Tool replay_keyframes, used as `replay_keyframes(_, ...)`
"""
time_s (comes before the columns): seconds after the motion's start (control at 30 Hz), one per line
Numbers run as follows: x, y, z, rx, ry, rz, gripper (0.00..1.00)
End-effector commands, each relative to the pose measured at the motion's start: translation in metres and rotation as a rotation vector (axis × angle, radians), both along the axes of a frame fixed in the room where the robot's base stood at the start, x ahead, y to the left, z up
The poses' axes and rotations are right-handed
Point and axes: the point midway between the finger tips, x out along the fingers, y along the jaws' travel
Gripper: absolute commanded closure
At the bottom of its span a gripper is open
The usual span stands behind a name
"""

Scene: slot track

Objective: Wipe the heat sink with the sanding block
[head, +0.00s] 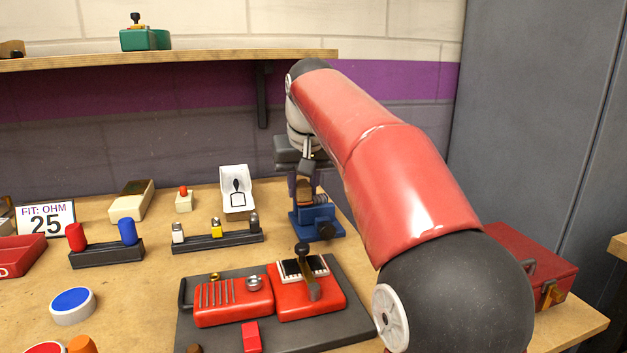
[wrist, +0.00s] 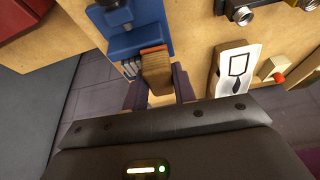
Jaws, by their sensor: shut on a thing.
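My gripper (head: 304,188) reaches down at the back right of the bench, over a blue vise-like stand (head: 325,222). In the wrist view my gripper (wrist: 159,88) is shut on a tan and orange-brown block (wrist: 156,66), which looks like the sanding block. A small grey finned piece (wrist: 131,67), which looks like the heat sink, sits at the blue stand beside the block. The block is very close to the fins; I cannot tell whether they touch. In the head view the block (head: 304,192) is partly hidden by the fingers.
A rack with three small parts (head: 218,240) and a white card with a black drawing (head: 236,190) stand left of the stand. A dark tray (head: 345,322) with red fixtures lies in front. A red toolbox (head: 535,262) is at right. A wooden shelf (head: 180,60) hangs above.

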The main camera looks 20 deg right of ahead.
Motion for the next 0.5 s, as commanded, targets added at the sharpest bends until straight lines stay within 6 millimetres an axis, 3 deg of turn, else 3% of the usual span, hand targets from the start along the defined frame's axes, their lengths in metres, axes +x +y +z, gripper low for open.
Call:
replay_keyframes(0.13,-0.0002,0.0085,0.0003,0.001,0.002,0.001,0.99)
replay_keyframes(0.5,0.0006,0.0077,0.0091,0.0,-0.004,-0.001,0.99)
